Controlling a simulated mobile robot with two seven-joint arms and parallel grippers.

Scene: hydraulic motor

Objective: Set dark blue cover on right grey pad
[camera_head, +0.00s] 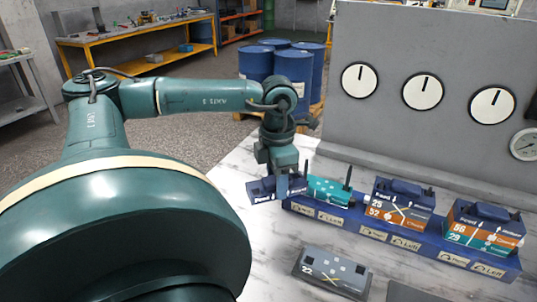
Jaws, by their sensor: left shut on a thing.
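My left gripper (283,184) points down at the left end of the blue rack and is shut on a dark blue cover (262,193). The cover is beside the exposed teal block (328,189) with upright dark posts; whether they touch is unclear. A flat grey pad (405,293) lies on the marble table at the bottom edge, partly cut off. Left of it lies a grey piece marked 22 (330,272); I cannot tell whether a pad is under it. My right gripper is not in view.
The labelled blue rack (370,232) also holds two units with dark blue tops, a middle one (399,205) and a right one (483,228). A grey panel with dials (423,92) stands behind. Marble at the front left (262,250) is bare.

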